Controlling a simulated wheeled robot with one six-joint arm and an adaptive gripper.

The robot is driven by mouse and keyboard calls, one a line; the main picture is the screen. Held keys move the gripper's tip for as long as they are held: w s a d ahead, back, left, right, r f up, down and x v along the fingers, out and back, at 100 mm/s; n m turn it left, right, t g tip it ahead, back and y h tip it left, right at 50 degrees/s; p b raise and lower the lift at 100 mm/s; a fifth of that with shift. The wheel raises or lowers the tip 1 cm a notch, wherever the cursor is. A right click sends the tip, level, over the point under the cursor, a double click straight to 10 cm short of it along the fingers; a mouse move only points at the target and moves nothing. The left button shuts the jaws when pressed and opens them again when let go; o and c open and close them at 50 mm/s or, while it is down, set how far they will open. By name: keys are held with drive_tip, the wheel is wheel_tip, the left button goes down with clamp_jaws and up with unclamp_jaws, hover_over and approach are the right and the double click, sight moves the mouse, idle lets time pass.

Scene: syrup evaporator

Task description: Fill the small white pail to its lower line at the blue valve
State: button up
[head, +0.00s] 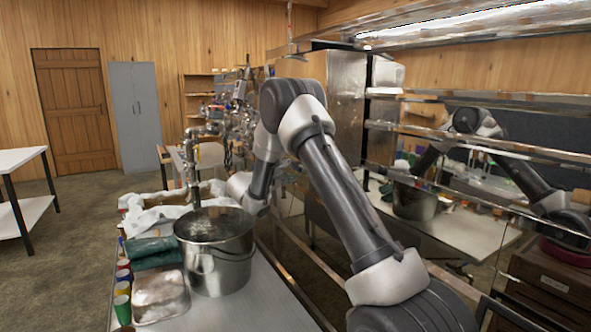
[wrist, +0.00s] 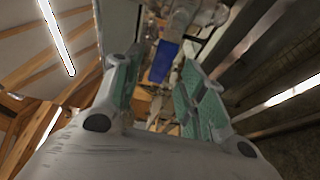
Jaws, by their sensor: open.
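My gripper (wrist: 160,72) is open in the wrist view, its two green-padded fingers apart with nothing held between them. A blue piece (wrist: 164,58) shows beyond and between the fingertips; I cannot tell whether it is the blue valve. In the head view my gripper is hidden beyond my arm and the steel pot. Metal pipes and fittings (head: 238,120) stand behind the bench, too small to pick out a blue valve. I cannot make out the small white pail in either view.
White cloth (head: 160,217) lies behind. A white table (head: 18,160) stands far left; floor between is clear.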

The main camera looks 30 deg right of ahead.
drive_tip(key=shift+x, duration=1.95)
drive_tip(key=shift+c, duration=0.2)
clamp_jaws()
